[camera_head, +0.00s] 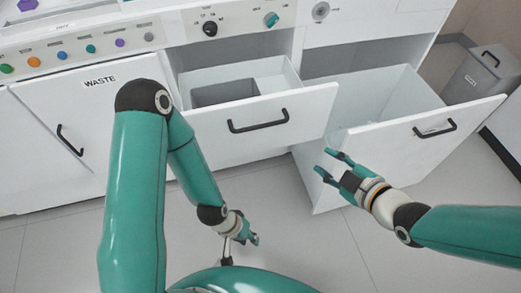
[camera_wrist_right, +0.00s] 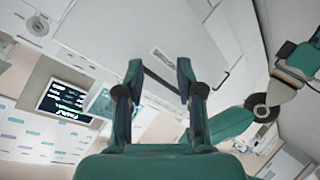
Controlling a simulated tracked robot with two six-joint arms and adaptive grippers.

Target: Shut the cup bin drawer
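Two drawers stand open in the white cabinet. The middle drawer (camera_head: 262,132) has a black bar handle (camera_head: 258,121) and a grey insert inside. The deeper right drawer (camera_head: 375,150) also has a black handle (camera_head: 435,130). I cannot read a label showing which is the cup bin drawer. My right gripper (camera_head: 330,164) is open and empty before the right drawer's left end, left of its handle; its spread fingers also show in the right wrist view (camera_wrist_right: 159,78). My left gripper (camera_head: 246,239) hangs low before the middle drawer; its finger gap is unclear.
A closed WASTE door (camera_head: 95,115) is at the left. Knobs and coloured buttons line the panel above. A grey bin (camera_head: 478,85) stands on the floor at the far right. Tiled floor (camera_head: 310,245) in front is clear.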

